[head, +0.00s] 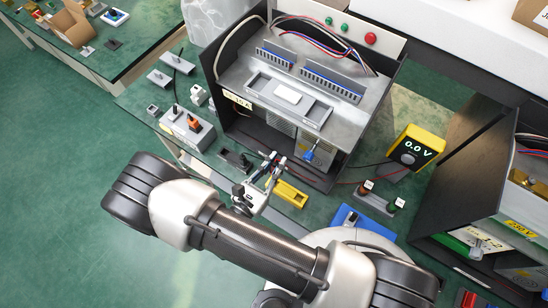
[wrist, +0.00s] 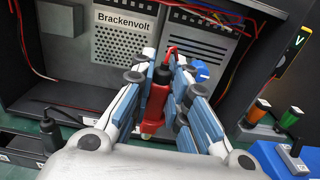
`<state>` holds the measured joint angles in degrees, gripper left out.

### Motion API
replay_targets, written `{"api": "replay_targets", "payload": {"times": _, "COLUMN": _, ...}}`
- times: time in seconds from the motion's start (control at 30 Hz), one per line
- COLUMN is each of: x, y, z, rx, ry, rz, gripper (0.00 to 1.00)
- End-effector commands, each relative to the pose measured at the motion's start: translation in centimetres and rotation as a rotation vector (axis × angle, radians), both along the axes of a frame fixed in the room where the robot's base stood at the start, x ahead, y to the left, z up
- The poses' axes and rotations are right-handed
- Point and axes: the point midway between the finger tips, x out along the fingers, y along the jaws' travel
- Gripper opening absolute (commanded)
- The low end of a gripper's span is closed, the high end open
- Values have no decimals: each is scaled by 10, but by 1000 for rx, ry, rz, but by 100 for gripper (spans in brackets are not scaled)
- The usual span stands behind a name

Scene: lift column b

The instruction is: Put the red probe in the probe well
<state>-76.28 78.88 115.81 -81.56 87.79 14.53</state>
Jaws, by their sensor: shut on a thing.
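My gripper (wrist: 172,105) is shut on the red probe (wrist: 157,100), which hangs between the fingers in the wrist view with a red lead at its top and a pale tip below. In the head view my gripper (head: 266,170) is above the green bench in front of the open cabinet, and the probe is mostly hidden. A yellow holder (head: 291,194) lies just right of the gripper. A dark holder (head: 236,160) lies to its left; the wrist view shows a dark holder (wrist: 22,146) and a black upright piece (wrist: 49,128) there. I cannot tell which holder is the probe well.
The open cabinet (head: 339,130) stands behind the gripper, with loose wires inside. A yellow meter (head: 414,147) reads 0.0 V at right. A grey block (head: 374,203) with capped pieces and a blue tray (head: 352,222) are right. A grey switch box (head: 187,132) is left.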

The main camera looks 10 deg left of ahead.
Motion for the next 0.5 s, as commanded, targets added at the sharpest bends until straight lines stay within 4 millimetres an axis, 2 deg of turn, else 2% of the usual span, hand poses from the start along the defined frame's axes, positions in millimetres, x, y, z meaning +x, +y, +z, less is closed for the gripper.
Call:
{"api": "replay_targets", "payload": {"times": 0.37, "x": 0, "y": 0, "z": 0, "rx": 1, "ry": 0, "rz": 0, "gripper": 0}}
{"api": "replay_targets", "payload": {"times": 0.5, "x": 0, "y": 0, "z": -8, "rx": 0, "ry": 0, "rz": 0, "gripper": 0}}
